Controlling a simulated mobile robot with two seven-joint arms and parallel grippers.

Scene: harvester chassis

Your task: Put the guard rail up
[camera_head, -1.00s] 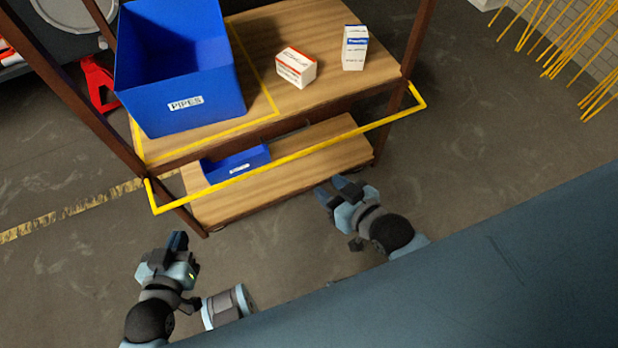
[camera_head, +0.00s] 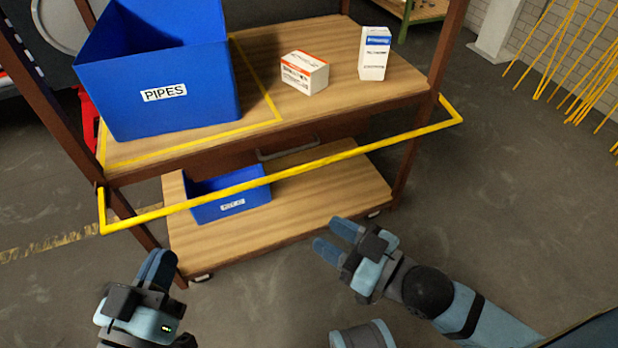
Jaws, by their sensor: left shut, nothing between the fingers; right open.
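The guard rail (camera_head: 299,170) is a yellow bar with bent ends. It is attached at both front posts of a wooden shelf cart and sticks out toward me, below the upper shelf's edge. My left gripper (camera_head: 158,266) is below the rail's left part, shut and empty, apart from the rail. My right gripper (camera_head: 331,236) is below the rail's right half, open and empty, in front of the lower shelf. Neither gripper touches the rail.
The upper shelf (camera_head: 290,115) carries a large blue PIPES bin (camera_head: 160,100), a red-and-white box (camera_head: 304,73) and a blue-and-white box (camera_head: 374,54). The lower shelf (camera_head: 300,215) holds a small blue bin (camera_head: 230,205). Yellow rods (camera_head: 575,60) stand at right. Floor beside the cart is clear.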

